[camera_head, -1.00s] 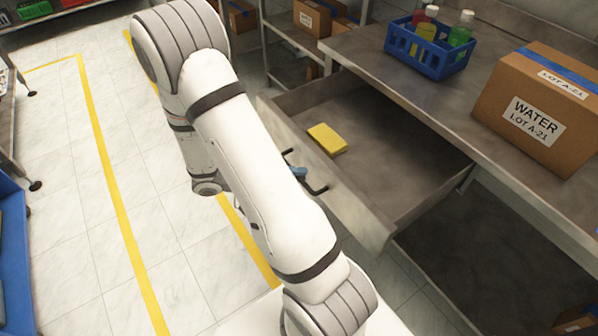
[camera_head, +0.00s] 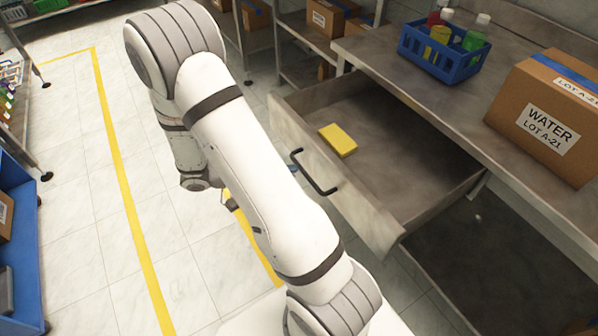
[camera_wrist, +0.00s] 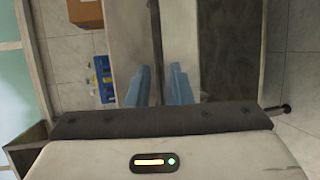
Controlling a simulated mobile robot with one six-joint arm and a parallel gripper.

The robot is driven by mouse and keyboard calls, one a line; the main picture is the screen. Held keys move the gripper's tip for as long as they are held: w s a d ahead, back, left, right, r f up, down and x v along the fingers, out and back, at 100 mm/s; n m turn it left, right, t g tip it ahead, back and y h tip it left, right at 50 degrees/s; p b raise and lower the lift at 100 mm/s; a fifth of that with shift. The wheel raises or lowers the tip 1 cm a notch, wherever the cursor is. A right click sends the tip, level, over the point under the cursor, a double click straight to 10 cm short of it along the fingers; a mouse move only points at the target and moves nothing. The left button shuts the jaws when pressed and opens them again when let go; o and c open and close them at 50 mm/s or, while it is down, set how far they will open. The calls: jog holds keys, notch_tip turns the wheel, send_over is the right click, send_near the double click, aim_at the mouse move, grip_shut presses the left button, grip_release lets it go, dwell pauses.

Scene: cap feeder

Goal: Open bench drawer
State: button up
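The bench drawer (camera_head: 335,185) is pulled well out from under the workbench, and its inside is visible. A yellow block (camera_head: 338,140) lies in it. The dark bar handle (camera_head: 314,174) on the drawer front is in plain view with no fingers around it. In the head view my white arm hides most of my gripper; only a small blue bit shows beside the handle's far end. In the wrist view my gripper (camera_wrist: 158,72) has its two blue fingers apart, with nothing seen held between them.
On the bench top (camera_head: 385,60) stand a blue crate (camera_head: 440,65) with bottles and a cardboard box (camera_head: 545,115) marked WATER. Shelves with boxes (camera_head: 335,18) stand behind the drawer. A blue bin (camera_head: 25,240) is at far left. The floor between is clear, with yellow lines.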

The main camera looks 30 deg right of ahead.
jog(key=shift+v, duration=1.5)
jog(key=s+a+r+n+t+y+p, duration=0.1)
jog(key=s+a+r+t+y+p, duration=0.1)
jog(key=r, duration=0.7)
jog(key=s+a+r+n+t+y+p, duration=0.1)
jog(key=s+a+r+t+y+p, duration=0.2)
jog(key=r+y+p, duration=0.3)
jog(key=s+a+r+n+t+y+p, duration=0.2)
jog(key=r+y, duration=0.4)
jog(key=r, duration=0.6)
jog(key=s+t+p, duration=0.1)
jog(key=t+p, duration=0.1)
jog(key=shift+s+a+p, duration=0.3)
jog(key=shift+s+p, duration=0.05)
